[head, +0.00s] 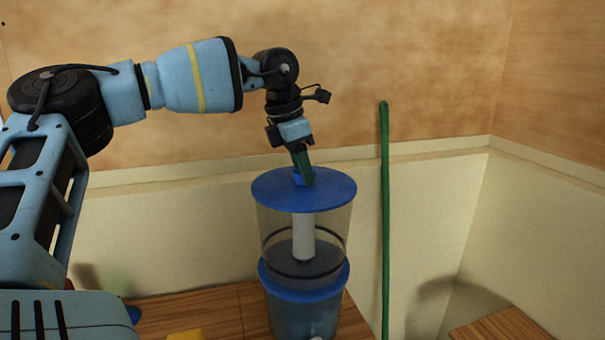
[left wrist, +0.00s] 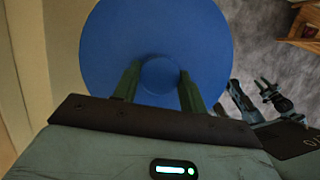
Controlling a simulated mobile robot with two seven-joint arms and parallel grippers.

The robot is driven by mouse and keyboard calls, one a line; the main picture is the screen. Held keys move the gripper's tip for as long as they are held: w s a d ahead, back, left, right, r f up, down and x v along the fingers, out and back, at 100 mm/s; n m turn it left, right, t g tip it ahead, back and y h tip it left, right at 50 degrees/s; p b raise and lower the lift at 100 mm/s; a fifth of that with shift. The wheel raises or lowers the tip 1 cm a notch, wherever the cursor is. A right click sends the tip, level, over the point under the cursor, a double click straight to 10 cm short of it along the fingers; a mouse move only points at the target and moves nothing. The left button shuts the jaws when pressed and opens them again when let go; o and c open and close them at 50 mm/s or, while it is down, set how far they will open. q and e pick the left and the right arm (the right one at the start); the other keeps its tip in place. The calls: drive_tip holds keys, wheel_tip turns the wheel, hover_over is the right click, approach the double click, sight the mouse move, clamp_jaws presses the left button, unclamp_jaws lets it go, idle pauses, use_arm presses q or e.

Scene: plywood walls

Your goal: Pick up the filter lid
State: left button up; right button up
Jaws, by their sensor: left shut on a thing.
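The filter lid (head: 330,190) is a flat blue disc with a small knob in its middle. In the head view it sits on top of a clear water filter (head: 335,235), with no clear gap between them. The filter holds a white cylinder and has a second blue ring lower down. My left gripper (head: 303,178) reaches down from above and is shut on the lid's knob. In the left wrist view the lid (left wrist: 155,40) fills the upper middle, with the green fingers (left wrist: 158,90) on either side of the round knob.
The filter stands on a wooden counter (head: 215,312) near its right end. A green pole (head: 385,215) stands upright just right of the filter. A yellow object (head: 186,335) lies at the front edge of the view. Plywood walls close off the back.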

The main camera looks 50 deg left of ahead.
use_arm(q)
drive_tip(key=shift+r, duration=0.4)
wheel_tip(320, 180, up, 2)
drive_tip(key=shift+r+b, duration=0.1)
drive_tip(key=shift+b, duration=0.25)
drive_tip(key=s+a+r, duration=0.1)
drive_tip(key=s, duration=1.5)
drive_tip(key=shift+a+r+b, duration=0.2)
drive_tip(key=shift+a+b, duration=0.15)
drive_tip(key=shift+b, duration=0.1)
use_arm(e)
drive_tip(key=shift+s+f, duration=0.2)
drive_tip(key=shift+f, duration=0.25)
drive_tip(key=shift+s+f, duration=0.2)
drive_tip(key=shift+f, duration=0.25)
use_arm(q)
drive_tip(key=shift+f, duration=0.1)
use_arm(e)
drive_tip(key=shift+s, duration=0.1)
